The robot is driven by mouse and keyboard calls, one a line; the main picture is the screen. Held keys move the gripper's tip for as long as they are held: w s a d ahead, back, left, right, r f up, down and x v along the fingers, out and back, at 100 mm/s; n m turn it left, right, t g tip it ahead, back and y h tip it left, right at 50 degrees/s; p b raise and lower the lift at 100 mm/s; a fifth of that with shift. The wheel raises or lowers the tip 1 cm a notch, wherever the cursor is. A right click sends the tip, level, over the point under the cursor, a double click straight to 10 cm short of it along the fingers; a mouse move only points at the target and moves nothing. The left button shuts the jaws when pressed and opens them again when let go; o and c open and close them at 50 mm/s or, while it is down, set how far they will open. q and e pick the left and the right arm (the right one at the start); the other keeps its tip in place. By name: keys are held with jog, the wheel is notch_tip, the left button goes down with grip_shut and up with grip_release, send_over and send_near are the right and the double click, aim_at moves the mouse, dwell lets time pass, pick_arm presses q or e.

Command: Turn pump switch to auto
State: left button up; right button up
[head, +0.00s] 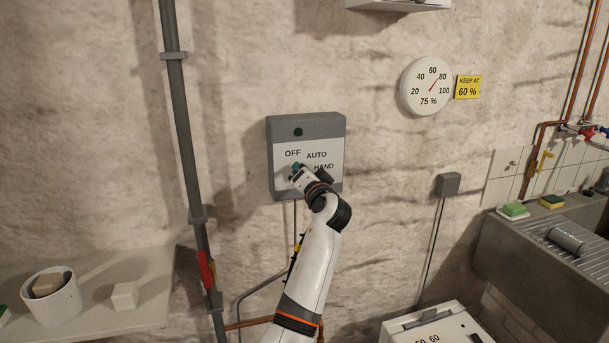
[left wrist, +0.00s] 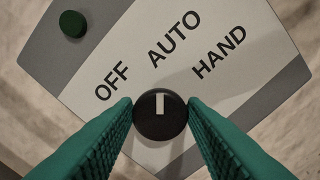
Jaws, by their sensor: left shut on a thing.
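The pump switch box (head: 335,130), grey with a pale front plate, is on the wall in the head view. It has a dark green round lamp (head: 298,132) and the words OFF, AUTO and HAND. In the left wrist view the black round knob (left wrist: 148,122) has a white mark pointing up in the picture, close to the direction of AUTO (left wrist: 175,32). My left gripper (left wrist: 160,118) has its green fingers on either side of the knob, shut on it. In the head view my left gripper (head: 296,168) and wrist hide the knob. My right gripper is not in view.
A vertical grey pipe (head: 178,110) runs left of the box. A shelf (head: 150,275) with a white pot (head: 52,303) is at lower left. A round gauge (head: 427,87) reading 75 % hangs right, beside a yellow KEEP AT 60 % sign (head: 468,87). A sink (head: 520,255) is at far right.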

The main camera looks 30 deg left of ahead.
pick_arm(q)
jog(key=o, duration=1)
jog(key=shift+c, duration=0.2)
jog(key=b+v, duration=0.2)
jog(key=v, duration=1)
jog(key=shift+f, duration=0.1)
